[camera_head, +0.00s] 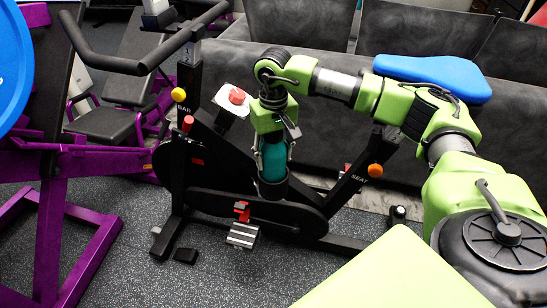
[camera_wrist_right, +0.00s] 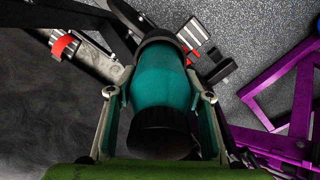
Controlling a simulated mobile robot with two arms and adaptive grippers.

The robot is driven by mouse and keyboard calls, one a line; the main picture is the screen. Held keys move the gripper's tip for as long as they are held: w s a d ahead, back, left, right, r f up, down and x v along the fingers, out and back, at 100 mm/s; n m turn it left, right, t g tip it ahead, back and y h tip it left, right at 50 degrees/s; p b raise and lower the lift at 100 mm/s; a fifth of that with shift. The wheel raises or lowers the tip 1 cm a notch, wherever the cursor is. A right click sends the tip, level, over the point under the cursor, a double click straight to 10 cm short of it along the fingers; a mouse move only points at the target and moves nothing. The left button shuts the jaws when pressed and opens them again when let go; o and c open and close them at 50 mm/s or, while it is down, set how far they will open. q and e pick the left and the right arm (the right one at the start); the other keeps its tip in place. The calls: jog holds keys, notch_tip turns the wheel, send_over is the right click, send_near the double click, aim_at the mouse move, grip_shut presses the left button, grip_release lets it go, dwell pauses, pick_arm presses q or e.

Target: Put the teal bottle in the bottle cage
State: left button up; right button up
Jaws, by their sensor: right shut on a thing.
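The teal bottle (camera_head: 275,160) is upright at the exercise bike, with its black cap towards my right gripper (camera_head: 272,151). The right wrist view shows the teal bottle (camera_wrist_right: 162,82) between the two fingers of my right gripper (camera_wrist_right: 160,96), which is shut on it. The bottle's lower end is inside the dark round bottle cage (camera_head: 272,188). The cage's black rim also shows around the bottle in the right wrist view (camera_wrist_right: 166,35). The bottle's bottom is hidden, so I cannot tell whether it is fully seated. My left gripper is not in view.
The exercise bike (camera_head: 255,210) has handlebars (camera_head: 144,64) at the upper left and a blue saddle (camera_head: 434,76) at the right. A pedal (camera_head: 242,235) sits below the cage. A purple gym frame (camera_head: 75,165) stands at the left. A grey couch (camera_head: 225,65) is behind.

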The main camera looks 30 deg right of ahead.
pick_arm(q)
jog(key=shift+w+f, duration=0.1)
pick_arm(e)
jog(key=shift+f, duration=0.2)
jog(key=o, duration=1.2)
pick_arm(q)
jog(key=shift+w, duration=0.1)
pick_arm(e)
jog(key=shift+r, duration=0.1)
jog(key=shift+r, duration=0.15)
notch_tip(320, 180, up, 8)
jog(key=shift+r+p, duration=0.2)
jog(key=shift+p, duration=0.75)
notch_tip(320, 180, up, 2)
jog(key=shift+r, duration=0.7)
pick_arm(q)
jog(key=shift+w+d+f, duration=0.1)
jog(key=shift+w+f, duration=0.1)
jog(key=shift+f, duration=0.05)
